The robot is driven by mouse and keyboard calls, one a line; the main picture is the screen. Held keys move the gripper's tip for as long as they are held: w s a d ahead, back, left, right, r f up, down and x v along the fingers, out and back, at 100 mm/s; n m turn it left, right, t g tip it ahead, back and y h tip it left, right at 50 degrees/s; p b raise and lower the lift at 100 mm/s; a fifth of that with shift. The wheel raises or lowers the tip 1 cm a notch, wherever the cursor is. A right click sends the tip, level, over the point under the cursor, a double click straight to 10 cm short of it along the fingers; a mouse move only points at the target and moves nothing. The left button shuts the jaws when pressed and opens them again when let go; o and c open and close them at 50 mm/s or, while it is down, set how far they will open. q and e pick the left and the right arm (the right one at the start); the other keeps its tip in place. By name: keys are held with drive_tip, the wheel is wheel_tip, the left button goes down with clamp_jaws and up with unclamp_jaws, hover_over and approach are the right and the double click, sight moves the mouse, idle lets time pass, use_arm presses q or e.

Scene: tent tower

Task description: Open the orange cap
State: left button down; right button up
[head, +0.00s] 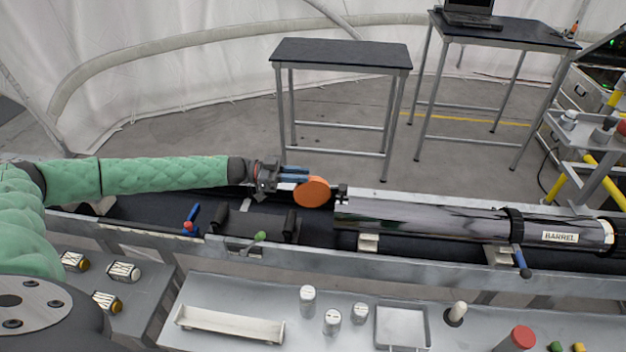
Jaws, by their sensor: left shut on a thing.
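The orange cap (312,192) is a round disc near the left end of the shiny barrel (430,218), which lies in a long metal trough and bears a "BARREL" label. My left gripper (296,176) comes in from the left with a green-sleeved arm. Its blue fingers are shut on the cap's upper left edge. A gap shows between the cap and the small black fitting at the barrel's end. The cap stands roughly upright on its edge. My right gripper is not in view.
The metal trough (380,262) runs across the view, with a blue lever (192,218) and a green-knobbed lever (258,238) at its near side. A front bench holds a white tray (230,325), small white cylinders and a square tray (402,327). Two dark-topped tables (340,53) stand behind.

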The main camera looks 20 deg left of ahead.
use_arm(q)
drive_tip(key=w+m+g, duration=0.1)
drive_tip(key=w+m+g+b, duration=0.1)
drive_tip(key=g, duration=0.1)
drive_tip(key=shift+w+a+f+h, duration=0.15)
drive_tip(key=shift+a+h, duration=0.15)
drive_tip(key=shift+a, duration=0.05)
drive_tip(key=shift+w+m+g+b, duration=0.4)
drive_tip(key=shift+m+g, duration=0.1)
drive_tip(key=shift+g, duration=0.3)
drive_tip(key=shift+w+m+g+b, duration=0.35)
drive_tip(key=shift+m+g, duration=0.15)
drive_tip(key=shift+g, duration=0.3)
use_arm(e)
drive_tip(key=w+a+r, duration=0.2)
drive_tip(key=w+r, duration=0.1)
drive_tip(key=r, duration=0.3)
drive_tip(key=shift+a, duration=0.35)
use_arm(q)
drive_tip(key=c, duration=1.3)
unclamp_jaws()
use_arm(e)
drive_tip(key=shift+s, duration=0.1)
use_arm(q)
drive_tip(key=shift+a, duration=0.15)
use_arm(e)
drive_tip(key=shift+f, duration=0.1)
